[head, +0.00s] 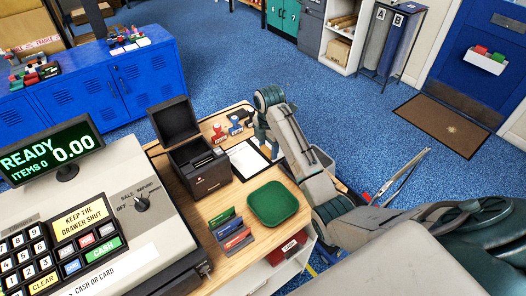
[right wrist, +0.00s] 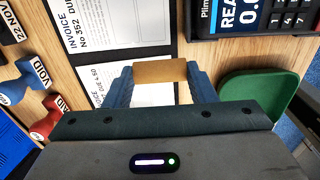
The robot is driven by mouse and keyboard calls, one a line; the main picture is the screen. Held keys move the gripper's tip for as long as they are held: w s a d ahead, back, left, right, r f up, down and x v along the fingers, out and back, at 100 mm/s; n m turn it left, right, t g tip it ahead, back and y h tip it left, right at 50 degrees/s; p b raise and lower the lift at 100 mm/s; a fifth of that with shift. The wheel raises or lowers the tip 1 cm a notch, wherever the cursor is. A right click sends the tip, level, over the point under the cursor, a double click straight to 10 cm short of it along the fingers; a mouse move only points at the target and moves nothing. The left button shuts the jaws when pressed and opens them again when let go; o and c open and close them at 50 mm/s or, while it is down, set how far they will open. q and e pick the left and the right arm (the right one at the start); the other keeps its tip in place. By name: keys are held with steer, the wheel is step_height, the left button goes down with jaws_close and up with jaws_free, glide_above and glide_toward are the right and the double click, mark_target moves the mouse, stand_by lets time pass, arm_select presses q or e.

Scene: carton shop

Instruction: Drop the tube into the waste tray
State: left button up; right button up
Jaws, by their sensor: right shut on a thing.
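My right gripper (right wrist: 160,88) is shut on a brown cardboard tube (right wrist: 160,72), held crosswise between its two blue fingers in the right wrist view. It is over the papers on the wooden counter. In the head view the right gripper (head: 262,140) is near the counter's far right edge, beside the clipboard, and the tube is hidden there. A green rounded tray (head: 273,204) lies on the counter nearer me; its rim also shows at the right of the wrist view (right wrist: 262,92). No label shows it to be the waste tray. My left gripper is not in view.
A clipboard with invoices (head: 248,160) lies beneath the gripper. Stamps (head: 219,133) stand left of it. A black box-like device (head: 201,167), a rack of coloured cards (head: 232,236) and the cash register (head: 110,220) crowd the left. The green tray is empty.

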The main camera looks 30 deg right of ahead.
mark_target(264, 149)
steer(key=shift+w+r, duration=0.15)
steer(key=shift+w, duration=0.7)
steer(key=shift+w+d+p, duration=0.1)
steer(key=shift+w+p, duration=0.05)
steer(key=shift+p, duration=0.15)
steer(key=shift+w, duration=0.25)
step_height(264, 149, down, 3)
steer(key=shift+f+p, duration=0.15)
steer(key=shift+p, duration=1.1)
steer(key=shift+f, duration=0.2)
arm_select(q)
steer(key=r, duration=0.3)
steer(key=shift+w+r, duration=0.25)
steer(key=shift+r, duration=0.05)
arm_select(e)
steer(key=shift+f, duration=0.1)
steer(key=o, duration=0.6)
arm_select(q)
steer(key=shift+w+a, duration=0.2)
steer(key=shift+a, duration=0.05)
arm_select(e)
steer(key=shift+o, duration=0.4)
